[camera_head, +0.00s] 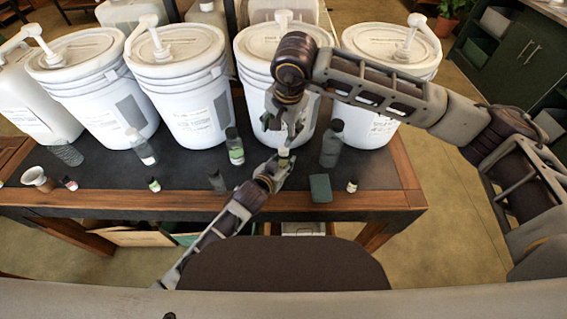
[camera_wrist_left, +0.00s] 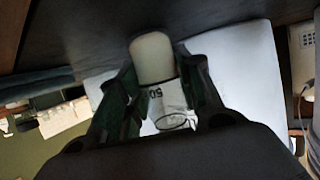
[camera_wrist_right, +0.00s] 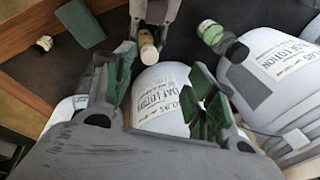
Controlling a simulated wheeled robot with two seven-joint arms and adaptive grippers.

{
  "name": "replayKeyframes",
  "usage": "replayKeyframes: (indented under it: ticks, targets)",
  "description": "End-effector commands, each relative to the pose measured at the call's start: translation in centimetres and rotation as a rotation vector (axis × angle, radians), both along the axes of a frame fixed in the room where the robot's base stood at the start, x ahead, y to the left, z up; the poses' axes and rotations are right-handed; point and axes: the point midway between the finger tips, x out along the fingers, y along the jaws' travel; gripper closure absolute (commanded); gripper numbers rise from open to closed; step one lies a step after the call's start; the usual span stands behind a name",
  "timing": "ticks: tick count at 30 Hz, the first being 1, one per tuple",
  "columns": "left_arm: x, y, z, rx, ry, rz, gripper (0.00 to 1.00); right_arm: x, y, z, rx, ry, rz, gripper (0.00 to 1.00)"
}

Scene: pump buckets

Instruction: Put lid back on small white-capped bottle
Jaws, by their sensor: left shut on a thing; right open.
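My left gripper (camera_head: 275,170) is shut on a small white-capped bottle (camera_head: 284,153) above the table's front part. In the left wrist view the bottle (camera_wrist_left: 172,98) has a white label marked "50" and a cream rounded cap (camera_wrist_left: 152,57) at its end. The cap appears to be on the bottle; I cannot tell how firmly it sits. My right gripper (camera_head: 286,122) is open and empty, just above the bottle. In the right wrist view the held bottle (camera_wrist_right: 148,52) is ahead, apart from my right fingers.
Several large white pump buckets (camera_head: 182,85) stand along the back. A green-labelled bottle (camera_head: 235,148) and a dark bottle (camera_head: 332,145) stand close to the grippers. A dark green block (camera_head: 320,188) and a small bottle (camera_head: 351,186) are at the front right.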

Motion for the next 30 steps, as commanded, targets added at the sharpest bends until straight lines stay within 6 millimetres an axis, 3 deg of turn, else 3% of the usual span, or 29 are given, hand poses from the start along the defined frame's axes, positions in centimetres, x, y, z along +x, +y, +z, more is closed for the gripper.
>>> replayKeyframes:
  ticks: [30]
  targets:
    - [0.0,0.0,0.0,0.000,0.001,0.000,1.00,0.7,-1.5,0.1,-0.250,-0.106,0.720,0.44]
